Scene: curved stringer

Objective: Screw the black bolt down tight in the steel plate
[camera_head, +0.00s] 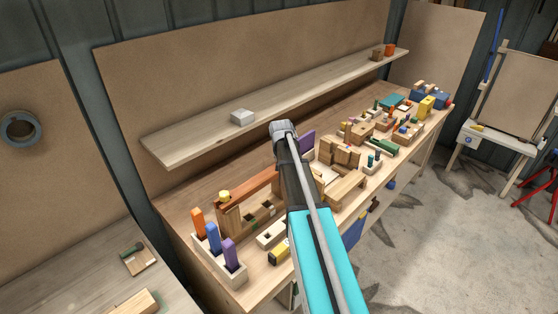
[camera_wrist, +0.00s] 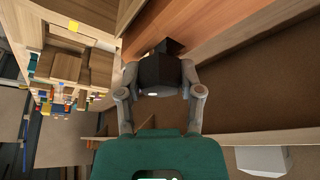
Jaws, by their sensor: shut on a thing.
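In the wrist view, my gripper (camera_wrist: 160,84) has its two grey fingers closed on the sides of a black, many-sided piece (camera_wrist: 158,72), which I take for the head of the black bolt. A narrower dark part shows beyond the head, close to a reddish-brown wooden beam (camera_wrist: 225,30). Whether the bolt touches anything there cannot be told. I cannot make out the steel plate in either view. In the head view, my arm covers the place where the fingers and bolt would be.
The long workbench holds several toys and wooden blocks. Coloured pegs (camera_head: 213,239) stand in a block at the front left. A shelf (camera_head: 190,143) runs behind the bench and carries a pale grey block (camera_head: 243,117). An easel-like board (camera_head: 515,92) stands at the right on open floor.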

